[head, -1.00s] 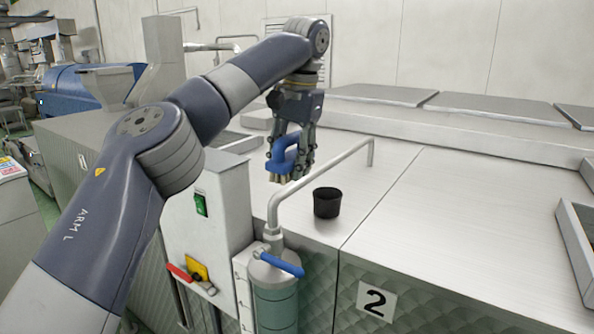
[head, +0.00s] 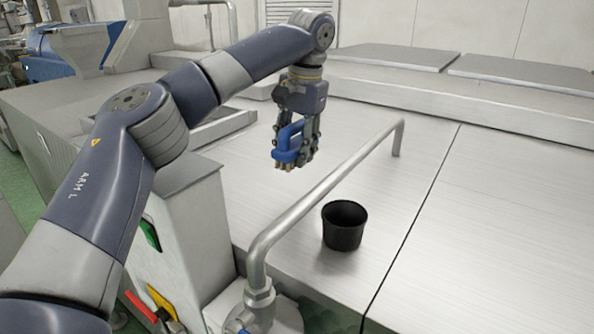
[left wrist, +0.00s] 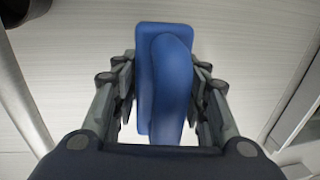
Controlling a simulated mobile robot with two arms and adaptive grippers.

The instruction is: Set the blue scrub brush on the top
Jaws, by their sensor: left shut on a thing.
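The blue scrub brush (head: 289,143) is held in my left gripper (head: 296,150), bristles pointing down. In the left wrist view the brush (left wrist: 165,85) sits between the two fingers of the left gripper (left wrist: 163,100), which are shut on it. The brush hangs above the metal top (head: 330,140), behind the bent pipe; whether the bristles touch the surface is hard to tell, but they look apart from it. My right gripper is in neither view.
A bent metal pipe (head: 330,184) crosses over the top in front of the brush. A black cup (head: 343,226) stands on the top right of the pipe. A raised ledge (head: 470,100) with grey lids lies behind. The top's right part is clear.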

